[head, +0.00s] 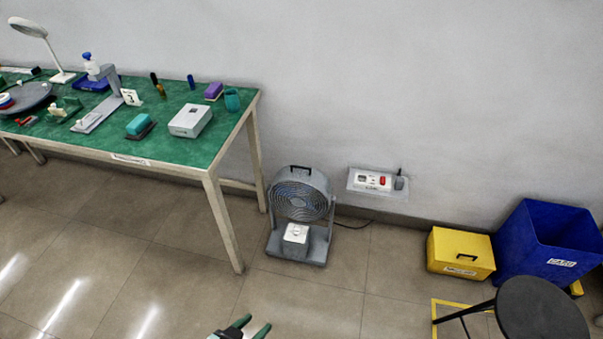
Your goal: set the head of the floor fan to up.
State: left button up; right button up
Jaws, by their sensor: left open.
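The floor fan (300,213) stands on the floor against the wall, right of the green table's end leg. Its grey round head sits between two side supports on a flat base and faces out into the room, looking roughly upright; its exact tilt is hard to tell. A dark handle tops the head, and a white box with a control sits on the base in front. My left gripper (248,329) shows at the bottom edge, its two green-tipped fingers apart and empty. It is well short of the fan, touching nothing. My right gripper is not in view.
A green-topped table (160,140) with several items fills the left. A socket panel (378,181) is on the wall, with a cord near the fan. A yellow box (460,253), a blue bin (546,243) and a black stool (541,310) stand right. The floor before the fan is clear.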

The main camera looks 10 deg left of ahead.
aim_at(299, 192)
jog(key=i+u, duration=0.3)
jog(key=i, duration=0.2)
jog(key=i+l+u, duration=0.15)
jog(key=i+u, duration=0.2)
jog(key=i, duration=0.15)
